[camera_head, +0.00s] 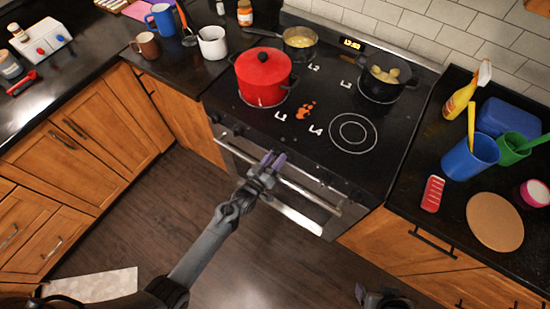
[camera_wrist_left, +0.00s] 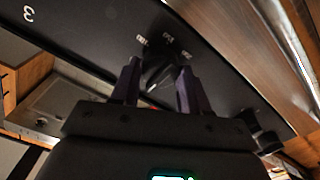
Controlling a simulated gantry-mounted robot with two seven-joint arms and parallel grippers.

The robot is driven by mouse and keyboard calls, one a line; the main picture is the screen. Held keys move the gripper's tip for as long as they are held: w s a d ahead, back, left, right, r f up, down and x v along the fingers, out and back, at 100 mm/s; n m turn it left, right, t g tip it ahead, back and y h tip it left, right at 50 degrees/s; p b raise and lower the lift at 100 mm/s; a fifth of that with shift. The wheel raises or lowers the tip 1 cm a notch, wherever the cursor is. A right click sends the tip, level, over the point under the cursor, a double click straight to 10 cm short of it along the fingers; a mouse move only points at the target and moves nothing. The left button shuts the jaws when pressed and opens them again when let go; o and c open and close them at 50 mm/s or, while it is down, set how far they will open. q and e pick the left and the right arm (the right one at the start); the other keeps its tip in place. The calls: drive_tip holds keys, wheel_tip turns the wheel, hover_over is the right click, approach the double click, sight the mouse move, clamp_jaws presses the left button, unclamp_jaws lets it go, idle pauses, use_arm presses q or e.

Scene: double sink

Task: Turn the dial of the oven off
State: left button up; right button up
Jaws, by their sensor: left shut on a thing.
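The oven (camera_head: 300,200) stands in the middle of the head view, its dark control panel along the front edge of the hob. My left gripper (camera_head: 272,159), with purple fingers, is at this panel. In the left wrist view, my left gripper (camera_wrist_left: 157,82) has one finger on each side of a dark dial (camera_wrist_left: 159,70) and is shut on it. Small white labels surround the dial; its exact pointing is hard to read. In the head view this dial is hidden by the fingers. My right gripper (camera_head: 384,298) is low at the bottom edge, away from the oven.
A red pot (camera_head: 263,77) stands on the hob's left front, with a pan (camera_head: 299,42) and a dark pot (camera_head: 383,80) behind. Another dial (camera_head: 214,117) sits left on the panel. The oven handle (camera_head: 285,180) runs below. The floor in front is mostly clear.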

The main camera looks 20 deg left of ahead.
use_arm(q)
drive_tip(key=shift+n, duration=0.4)
drive_tip(key=o, duration=1.1)
drive_tip(key=shift+c, duration=0.2)
drive_tip(key=p+v, duration=0.1)
drive_tip(key=v, duration=0.9)
drive_tip(key=shift+s, duration=0.4)
drive_tip(key=shift+a+f, duration=0.1)
